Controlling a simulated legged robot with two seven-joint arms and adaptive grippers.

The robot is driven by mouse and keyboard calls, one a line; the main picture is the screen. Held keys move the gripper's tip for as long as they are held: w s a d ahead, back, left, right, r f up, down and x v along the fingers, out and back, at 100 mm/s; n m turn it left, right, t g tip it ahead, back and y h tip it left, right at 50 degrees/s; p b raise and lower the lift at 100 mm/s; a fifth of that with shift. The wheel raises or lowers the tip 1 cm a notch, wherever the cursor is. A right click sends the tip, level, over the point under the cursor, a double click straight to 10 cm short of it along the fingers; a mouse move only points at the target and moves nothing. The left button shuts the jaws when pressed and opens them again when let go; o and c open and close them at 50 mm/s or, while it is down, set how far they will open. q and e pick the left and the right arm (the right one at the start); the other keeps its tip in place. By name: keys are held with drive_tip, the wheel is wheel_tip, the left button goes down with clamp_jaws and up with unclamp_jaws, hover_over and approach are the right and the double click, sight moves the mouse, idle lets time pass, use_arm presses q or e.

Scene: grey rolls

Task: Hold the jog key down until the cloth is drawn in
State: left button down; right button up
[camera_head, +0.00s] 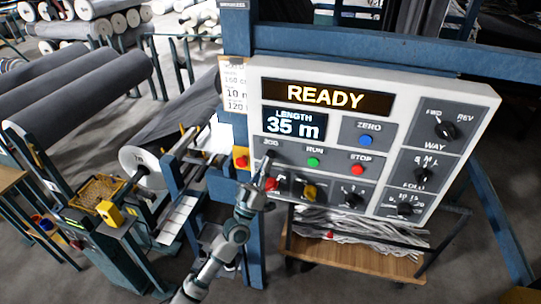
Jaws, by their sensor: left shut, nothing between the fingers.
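A pale control panel (483,110) fills the right half of the head view. Its display (325,96) reads READY, and a smaller screen (294,124) reads LENGTH 35 m. The JOG label (271,142) is at the panel's left. My left gripper (265,167) is shut and empty, its tips just below that label. The jog key itself is hidden behind the fingers, and I cannot tell whether they touch it. Grey cloth (180,112) slopes down to the machine left of the panel. My right gripper is not in view.
Beside the JOG label are a green RUN button (313,162) and a red STOP button (365,169). Grey rolls (85,92) lie at left. A wooden cart (350,258) stands under the panel.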

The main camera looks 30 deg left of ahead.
use_arm(q)
drive_tip(key=shift+w+y, duration=0.15)
drive_tip(key=shift+y, duration=0.15)
drive_tip(key=shift+w+r, duration=0.1)
drive_tip(key=shift+w, duration=0.1)
drive_tip(key=shift+w+a, duration=0.2)
drive_tip(key=shift+w, duration=0.2)
idle(0.9)
drive_tip(key=shift+s, duration=0.1)
idle(4.9)
drive_tip(key=shift+s+d+p, duration=0.2)
drive_tip(key=shift+s+p, duration=0.25)
drive_tip(key=shift+s, duration=0.3)
drive_tip(key=shift+s+d+p, duration=0.2)
drive_tip(key=shift+s+p, duration=0.1)
drive_tip(key=shift+s, duration=0.5)
drive_tip(key=shift+s+d+p, duration=0.2)
drive_tip(key=shift+s+p, duration=0.15)
drive_tip(key=shift+s, duration=0.45)
drive_tip(key=shift+s+d+p, duration=0.2)
drive_tip(key=shift+s+p, duration=0.1)
drive_tip(key=shift+s, duration=0.5)
